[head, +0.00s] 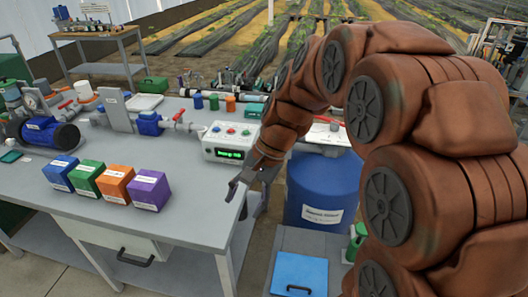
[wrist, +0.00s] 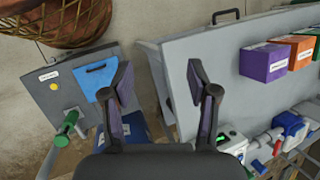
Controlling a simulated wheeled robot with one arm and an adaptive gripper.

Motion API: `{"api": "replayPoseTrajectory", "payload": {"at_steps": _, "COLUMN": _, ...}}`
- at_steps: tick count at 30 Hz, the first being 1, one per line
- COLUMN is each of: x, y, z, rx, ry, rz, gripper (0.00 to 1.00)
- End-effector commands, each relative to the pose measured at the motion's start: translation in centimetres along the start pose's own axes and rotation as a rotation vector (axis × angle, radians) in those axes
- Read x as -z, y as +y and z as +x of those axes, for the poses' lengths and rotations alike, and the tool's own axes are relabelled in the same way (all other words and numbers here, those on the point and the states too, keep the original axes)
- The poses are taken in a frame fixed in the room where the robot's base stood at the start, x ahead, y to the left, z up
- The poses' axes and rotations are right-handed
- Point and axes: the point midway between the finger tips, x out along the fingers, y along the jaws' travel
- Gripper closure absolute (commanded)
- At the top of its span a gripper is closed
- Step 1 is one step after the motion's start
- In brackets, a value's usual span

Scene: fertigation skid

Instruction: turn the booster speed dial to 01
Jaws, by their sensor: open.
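A white control box (head: 231,142) with a lit green display (head: 229,154) sits on the grey bench, left of my forearm in the head view. Small red and teal knobs or buttons show on its upper face. I cannot tell which is the booster speed dial, and the display is too small to read. My gripper (head: 250,190) is in front of the box, near the bench's right front edge. In the wrist view my gripper (wrist: 158,75) is open and empty, fingers spread. Part of the control box (wrist: 233,143) shows beyond its right finger.
Blue, green, orange and purple boxes (head: 149,190) stand on the bench (head: 200,225). A pump (head: 45,132) and pipework fill its back left. A blue drum (head: 318,190) stands right of the bench. A grey cabinet with a blue panel (head: 299,275) is at front.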

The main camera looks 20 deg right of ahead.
Motion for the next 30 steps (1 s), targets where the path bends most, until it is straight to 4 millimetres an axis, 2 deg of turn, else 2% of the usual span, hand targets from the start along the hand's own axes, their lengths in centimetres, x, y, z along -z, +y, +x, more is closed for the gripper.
{"api": "replayPoseTrajectory", "payload": {"at_steps": 1, "x": 1.7, "y": -0.7, "z": 0.6, "rx": 0.031, "ry": -0.005, "rz": 0.043, "gripper": 0.41}}
{"api": "replayPoseTrajectory", "payload": {"at_steps": 9, "x": 9.7, "y": -4.3, "z": 1.3, "rx": 0.205, "ry": -0.048, "rz": 0.281, "gripper": 0.41}}
{"api": "replayPoseTrajectory", "payload": {"at_steps": 16, "x": 17.3, "y": -6.2, "z": 1.6, "rx": 0.355, "ry": -0.094, "rz": 0.472, "gripper": 0.41}}
{"api": "replayPoseTrajectory", "payload": {"at_steps": 24, "x": 26.5, "y": -6.5, "z": 1.5, "rx": 0.531, "ry": -0.163, "rz": 0.684, "gripper": 0.41}}
{"api": "replayPoseTrajectory", "payload": {"at_steps": 30, "x": 33.4, "y": -5.4, "z": 1.3, "rx": 0.662, "ry": -0.221, "rz": 0.826, "gripper": 0.41}}
